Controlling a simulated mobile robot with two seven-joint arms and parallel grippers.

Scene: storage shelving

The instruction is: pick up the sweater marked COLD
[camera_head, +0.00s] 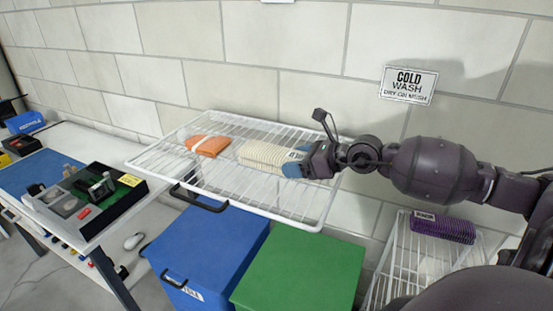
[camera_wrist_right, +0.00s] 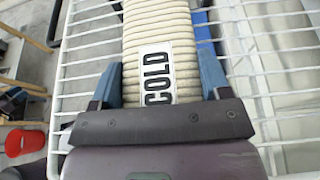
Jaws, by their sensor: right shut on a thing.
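The cream ribbed sweater (camera_head: 264,156) is folded on the white wire rack (camera_head: 142,163). In the right wrist view the sweater (camera_wrist_right: 155,22) carries a white label reading COLD (camera_wrist_right: 157,74). My right gripper (camera_head: 298,165) reaches in from the right at the sweater's label end. In the right wrist view its blue fingers (camera_wrist_right: 160,80) are on either side of the sweater, shut on it. I cannot tell whether the sweater is clear of the wires. My left gripper is not in view.
An orange folded item (camera_head: 207,146) lies on the rack left of the sweater. A COLD WASH sign (camera_head: 408,84) hangs on the wall. Blue (camera_head: 205,245) and green (camera_head: 300,270) bins stand below. A purple item (camera_head: 443,229) sits on a lower right rack. A workbench (camera_head: 110,165) is left.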

